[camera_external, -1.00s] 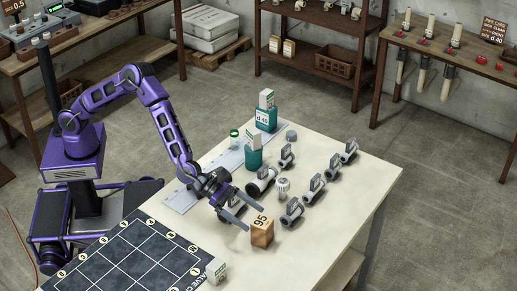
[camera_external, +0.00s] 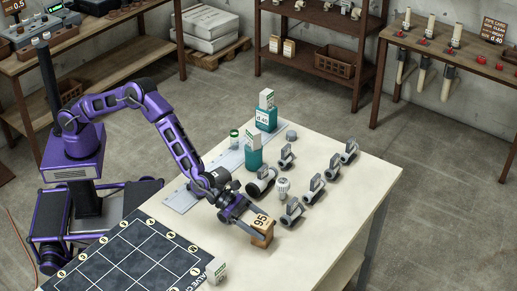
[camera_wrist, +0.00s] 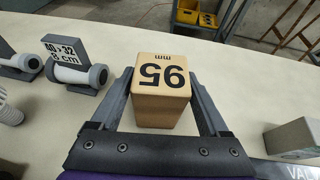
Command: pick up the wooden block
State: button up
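The wooden block (camera_external: 262,230) stands upright on the cream table, light brown, with "95" on its top. In the wrist view the block (camera_wrist: 161,85) is in the middle, and its top reads "95 mm" upside down. My gripper (camera_external: 258,227) is low over the table around the block, with one finger on each side. In the wrist view the fingers of my gripper (camera_wrist: 162,84) flank the block closely; I cannot tell whether they touch it. The block's lower sides are partly hidden by the fingers.
Several grey pipe fittings on the table (camera_external: 340,200) stand behind and right of the block, one close by (camera_external: 292,211). A dark grid mat (camera_external: 110,265) lies front left. A grey-white block (camera_external: 216,270) stands at the mat's edge. The table right of the block is clear.

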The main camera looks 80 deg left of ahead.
jog(key=c, duration=1.1)
